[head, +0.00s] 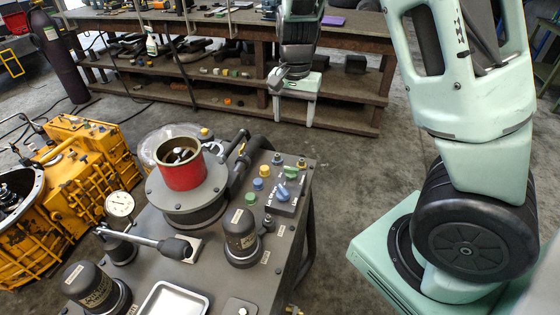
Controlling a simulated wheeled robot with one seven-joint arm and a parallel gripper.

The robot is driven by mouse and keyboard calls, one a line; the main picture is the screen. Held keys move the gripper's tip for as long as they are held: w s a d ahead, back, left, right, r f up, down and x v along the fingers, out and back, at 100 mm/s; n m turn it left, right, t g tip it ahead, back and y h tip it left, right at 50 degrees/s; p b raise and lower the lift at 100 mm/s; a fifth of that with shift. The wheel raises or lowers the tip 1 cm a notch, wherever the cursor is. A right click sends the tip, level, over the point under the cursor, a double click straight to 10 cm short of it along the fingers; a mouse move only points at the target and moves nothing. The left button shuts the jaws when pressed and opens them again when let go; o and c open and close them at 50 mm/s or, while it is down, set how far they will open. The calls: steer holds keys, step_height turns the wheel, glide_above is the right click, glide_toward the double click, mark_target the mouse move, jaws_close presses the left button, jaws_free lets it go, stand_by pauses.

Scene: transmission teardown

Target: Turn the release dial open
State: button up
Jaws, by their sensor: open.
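The grey station (225,265) carries a small control panel at its right rear. A blue dial (283,193) with a pointed handle sits on the panel, and a green dial (290,172) is just behind it. I cannot tell from the small labels which one is the release dial, or its setting. My gripper (294,118) hangs open and empty, pointing down, beyond the panel and apart from it in the picture. Both fingers show against the floor and bench behind.
Yellow, blue and green buttons (264,170) stand left of the dials. A red cylinder (182,168) on a round base, a long-handled lever (150,240) and dark capped canisters (241,235) crowd the station top. A workbench (350,30) stands behind. A yellow housing (80,165) is left.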

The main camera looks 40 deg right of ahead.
mark_target(291, 168)
step_height(291, 168, down, 17)
steer(key=shift+s+a, duration=0.1)
stand_by(0.4)
steer(key=c, duration=1)
